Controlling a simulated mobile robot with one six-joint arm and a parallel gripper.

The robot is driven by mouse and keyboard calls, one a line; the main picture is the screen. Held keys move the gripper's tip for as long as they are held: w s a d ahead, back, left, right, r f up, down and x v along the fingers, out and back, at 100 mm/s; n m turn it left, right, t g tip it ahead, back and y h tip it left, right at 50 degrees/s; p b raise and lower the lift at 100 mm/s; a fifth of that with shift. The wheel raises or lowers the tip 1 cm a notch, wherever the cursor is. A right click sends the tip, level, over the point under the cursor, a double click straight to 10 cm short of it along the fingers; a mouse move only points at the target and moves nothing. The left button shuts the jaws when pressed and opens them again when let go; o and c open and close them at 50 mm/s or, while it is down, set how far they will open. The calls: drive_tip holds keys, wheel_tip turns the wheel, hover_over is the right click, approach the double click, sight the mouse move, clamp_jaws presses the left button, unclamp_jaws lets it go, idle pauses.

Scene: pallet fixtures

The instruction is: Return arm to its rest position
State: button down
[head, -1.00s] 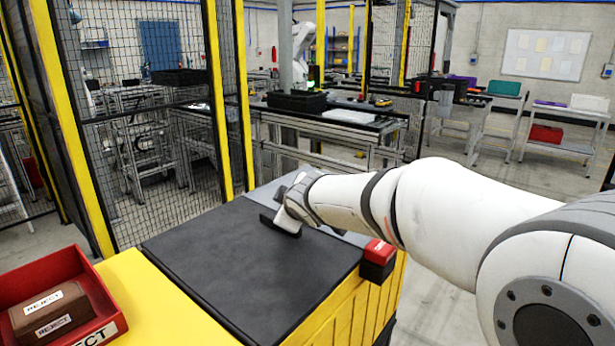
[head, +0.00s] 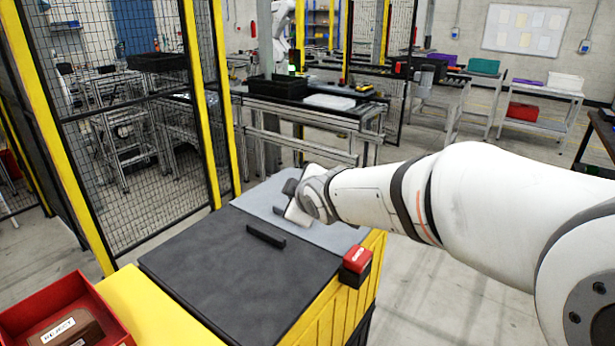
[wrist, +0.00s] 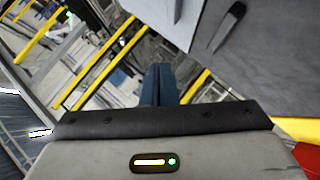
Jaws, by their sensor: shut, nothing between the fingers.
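My gripper (head: 290,188) is beyond the black bar, over the light grey back part of the work surface, at the end of my outstretched white arm. In the wrist view its two dark fingers (wrist: 163,78) are together with nothing between them. The black bar (head: 265,236) lies on the dark mat (head: 225,270), apart from the gripper. It also shows at the upper right of the wrist view (wrist: 228,27).
A red reject bin (head: 85,296) holding a brown block (head: 68,330) sits at lower left. A red and black box (head: 356,264) is on the worktop's right edge. Yellow-posted mesh fencing (head: 205,100) stands behind left. Open floor lies to the right.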

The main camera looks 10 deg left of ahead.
drive_tip(key=s+d+f+m+g+h, duration=0.15)
drive_tip(key=s+d+m, duration=0.25)
drive_tip(key=d, duration=0.5)
drive_tip(key=s+d+f+m+h, duration=0.1)
drive_tip(key=s+d+m+h, duration=0.25)
drive_tip(key=d, duration=0.55)
drive_tip(key=s+d+f+m+g, duration=0.2)
drive_tip(key=s+d+m, duration=0.2)
drive_tip(key=s+d, duration=0.2)
drive_tip(key=s+d+f+m+g+h, duration=0.1)
drive_tip(key=s+d+f+m+g, duration=0.2)
drive_tip(key=s, duration=0.8)
drive_tip(key=d+m, duration=0.2)
drive_tip(key=shift+d+f+b, duration=0.35)
drive_tip(key=shift+w+a+m, duration=0.1)
drive_tip(key=shift+m, duration=0.25)
